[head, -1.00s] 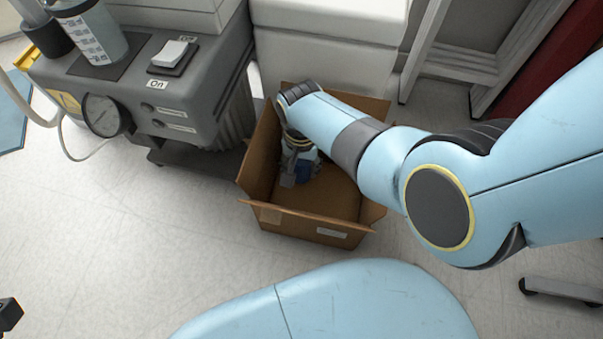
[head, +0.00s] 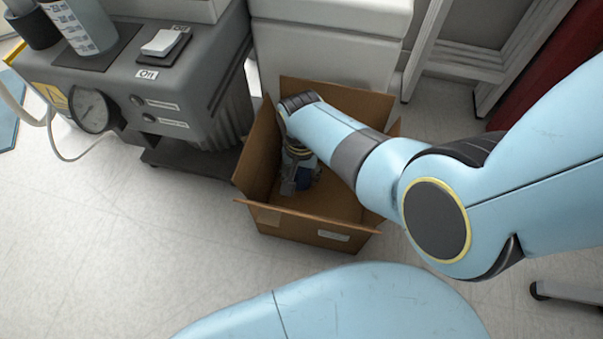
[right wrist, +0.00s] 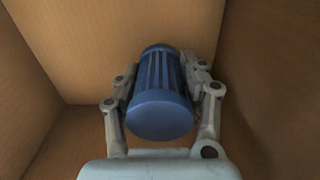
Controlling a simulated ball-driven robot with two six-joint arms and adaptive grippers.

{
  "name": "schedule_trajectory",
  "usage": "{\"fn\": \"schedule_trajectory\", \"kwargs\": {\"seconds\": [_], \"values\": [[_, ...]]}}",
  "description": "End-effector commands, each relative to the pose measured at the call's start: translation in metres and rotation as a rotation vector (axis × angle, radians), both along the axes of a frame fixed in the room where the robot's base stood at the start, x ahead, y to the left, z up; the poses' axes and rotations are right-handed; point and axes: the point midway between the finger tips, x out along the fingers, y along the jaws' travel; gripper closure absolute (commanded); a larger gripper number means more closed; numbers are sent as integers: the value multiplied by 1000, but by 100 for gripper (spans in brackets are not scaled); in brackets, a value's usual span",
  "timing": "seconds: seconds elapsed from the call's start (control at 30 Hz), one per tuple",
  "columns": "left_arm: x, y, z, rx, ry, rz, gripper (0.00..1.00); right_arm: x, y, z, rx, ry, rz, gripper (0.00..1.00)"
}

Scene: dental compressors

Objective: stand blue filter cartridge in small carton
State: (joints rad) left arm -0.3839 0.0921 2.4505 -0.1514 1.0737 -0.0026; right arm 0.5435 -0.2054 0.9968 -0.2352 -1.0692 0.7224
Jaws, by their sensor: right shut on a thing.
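The small carton (head: 340,207) is an open brown cardboard box on the floor in the middle of the head view. My right arm reaches down into it. My right gripper (head: 296,186) is inside the carton and shut on the blue filter cartridge (head: 306,178), which is mostly hidden by the gripper and arm there. In the right wrist view the ribbed blue cartridge (right wrist: 160,112) lies between both fingers, with its round end toward the camera. Carton walls surround it. I cannot tell whether its far end touches the carton floor. My left gripper is not in view.
A grey compressor unit (head: 190,85) with a pressure gauge (head: 91,109) and an On switch (head: 163,42) stands left of the carton. A white cabinet (head: 325,50) is behind it. A pale frame (head: 455,62) stands at the back right. The floor at the front left is clear.

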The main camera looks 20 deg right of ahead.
Motion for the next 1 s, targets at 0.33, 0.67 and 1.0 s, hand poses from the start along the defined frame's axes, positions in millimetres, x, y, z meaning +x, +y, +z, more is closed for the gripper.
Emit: {"fn": "schedule_trajectory", "kwargs": {"seconds": [0.33, 0.67, 1.0], "values": [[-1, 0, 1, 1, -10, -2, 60, 0, 0, -1, 1, -1, 0, 91], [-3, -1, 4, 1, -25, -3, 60, 0, 0, -2, 0, 0, 0, 35], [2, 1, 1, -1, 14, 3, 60, 1, 0, 4, 0, -1, 0, 35]]}}
